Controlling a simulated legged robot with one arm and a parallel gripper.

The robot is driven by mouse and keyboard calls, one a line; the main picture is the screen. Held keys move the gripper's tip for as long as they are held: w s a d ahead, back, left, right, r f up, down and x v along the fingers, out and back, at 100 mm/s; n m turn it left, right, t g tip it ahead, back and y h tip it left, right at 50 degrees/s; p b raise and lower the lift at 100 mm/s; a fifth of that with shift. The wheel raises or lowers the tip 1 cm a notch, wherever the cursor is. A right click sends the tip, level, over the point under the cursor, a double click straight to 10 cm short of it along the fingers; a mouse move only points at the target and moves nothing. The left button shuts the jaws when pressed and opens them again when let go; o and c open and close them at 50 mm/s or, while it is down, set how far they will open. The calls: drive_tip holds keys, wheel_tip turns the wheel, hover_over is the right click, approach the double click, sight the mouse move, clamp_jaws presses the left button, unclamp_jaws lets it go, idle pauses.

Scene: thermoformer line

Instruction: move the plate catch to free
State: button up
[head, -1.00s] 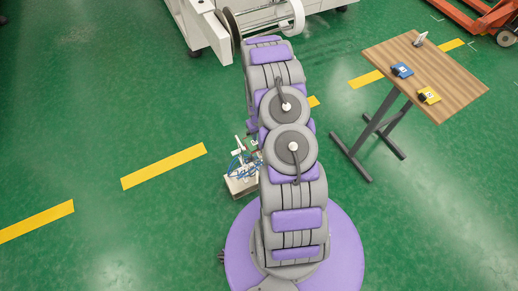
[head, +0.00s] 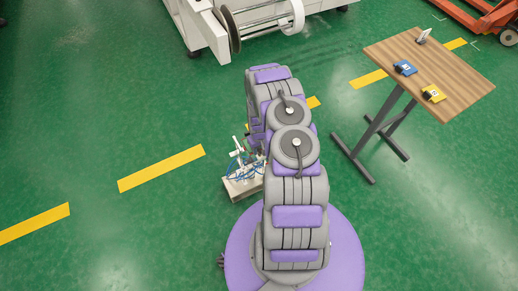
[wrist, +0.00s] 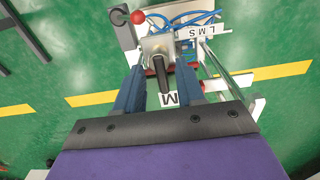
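In the wrist view, a black lever (wrist: 160,76) stands out from a square metal plate (wrist: 157,46) on a small fixture; this appears to be the plate catch, though I cannot be sure. White labels read "LMS" (wrist: 199,31) and "M" (wrist: 169,99). My gripper (wrist: 160,68) is open, its two blue-grey fingers on either side of the lever with gaps between. Whether the fingertips touch the plate is unclear. In the head view the fixture (head: 241,186) is a pale base with blue tubing on the floor, partly behind my arm, which hides my gripper.
A wooden table (head: 450,75) with blue (head: 404,68) and yellow (head: 433,94) devices stands at right. A white machine (head: 205,30) is at the back. Floor at left is clear.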

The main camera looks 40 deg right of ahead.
drive_tip(key=shift+d, duration=0.15)
drive_tip(key=shift+c, duration=0.4)
drive_tip(key=shift+a, duration=0.3)
drive_tip(key=c, duration=0.5)
clamp_jaws()
drive_tip(key=shift+d, duration=0.1)
